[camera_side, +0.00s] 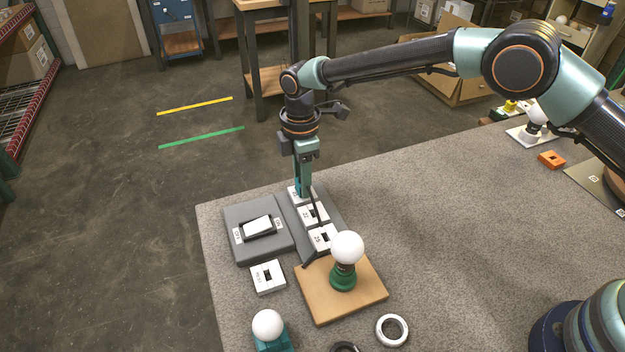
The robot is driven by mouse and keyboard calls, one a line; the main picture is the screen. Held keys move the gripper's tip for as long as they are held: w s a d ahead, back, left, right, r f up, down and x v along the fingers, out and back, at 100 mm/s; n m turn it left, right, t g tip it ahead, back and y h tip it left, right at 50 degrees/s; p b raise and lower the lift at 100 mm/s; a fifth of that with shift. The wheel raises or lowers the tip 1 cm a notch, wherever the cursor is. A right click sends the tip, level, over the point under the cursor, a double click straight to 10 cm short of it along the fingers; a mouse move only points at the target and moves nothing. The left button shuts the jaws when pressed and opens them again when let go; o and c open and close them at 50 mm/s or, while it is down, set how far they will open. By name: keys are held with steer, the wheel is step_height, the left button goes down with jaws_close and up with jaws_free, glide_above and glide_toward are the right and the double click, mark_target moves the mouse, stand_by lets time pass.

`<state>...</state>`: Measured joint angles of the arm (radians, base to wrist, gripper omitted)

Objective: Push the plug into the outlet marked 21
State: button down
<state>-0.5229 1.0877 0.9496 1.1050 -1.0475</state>
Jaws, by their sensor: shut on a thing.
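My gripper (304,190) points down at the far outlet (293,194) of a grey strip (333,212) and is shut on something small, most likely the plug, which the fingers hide. I cannot tell whether it is in the slot. The far outlet's marking is mostly covered. Nearer on the strip are two more white outlets, the middle one (313,215) seemingly marked 22 and the near one (323,237) seemingly marked 25. A dark cord (315,208) runs from near the fingers over the strip. A lamp with a white bulb (347,247) and green base stands on a wooden board (340,304).
A white slotted block (268,277), a second bulb (267,324) on a teal holder and a white ring (392,330) lie nearer. The table's middle right is clear.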

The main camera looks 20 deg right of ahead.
steer(key=shift+f, duration=0.15)
steer(key=shift+c, duration=2.1)
jaws_free()
steer(key=shift+r, duration=0.2)
steer(key=d+r+m+t, duration=0.15)
steer(key=d+r, duration=0.25)
steer(key=r, duration=0.5)
steer(key=d+r+m, duration=0.2)
steer(key=d+r, duration=0.1)
steer(key=r, duration=0.7)
steer(key=s+d+r+m, duration=0.5)
steer(key=d, duration=0.4)
steer(key=s+d+f+m+t, duration=0.2)
steer(key=s+d+m+t, duration=0.2)
steer(key=s+d+m, duration=0.5)
steer(key=s+d, duration=0.3)
steer(key=s, duration=0.3)
steer(key=shift+f, duration=0.3)
